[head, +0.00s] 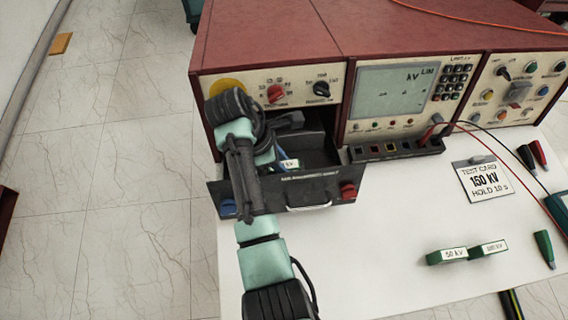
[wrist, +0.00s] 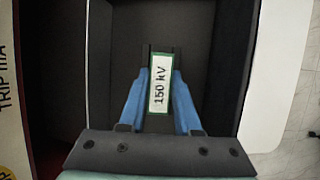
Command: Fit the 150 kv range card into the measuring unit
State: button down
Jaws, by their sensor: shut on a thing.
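The measuring unit (head: 265,55) is a red cabinet with a cream front panel, and its dark drawer (head: 318,150) is pulled out. My gripper (wrist: 159,98) is inside the drawer, over its dark floor. Its blue fingers are shut on the green 150 kV card (wrist: 160,85), whose white label faces the wrist camera. In the head view only part of the card's label (head: 290,163) shows beside my wrist. A dark slot-like holder shows around the card in the wrist view; I cannot tell whether the card is seated in it.
Two green cards, 50 kV (head: 447,256) and another (head: 488,248), lie on the white table (head: 385,215). A test card sign (head: 483,180) reads 150 kV. Probes and cables lie at the right. The drawer front (head: 290,190) and side walls surround my gripper.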

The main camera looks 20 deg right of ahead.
jog(key=shift+f, duration=0.3)
jog(key=c, duration=0.6)
grip_release()
jog(key=p+v, duration=0.4)
jog(key=v, duration=0.8)
jog(key=shift+w+r, duration=0.1)
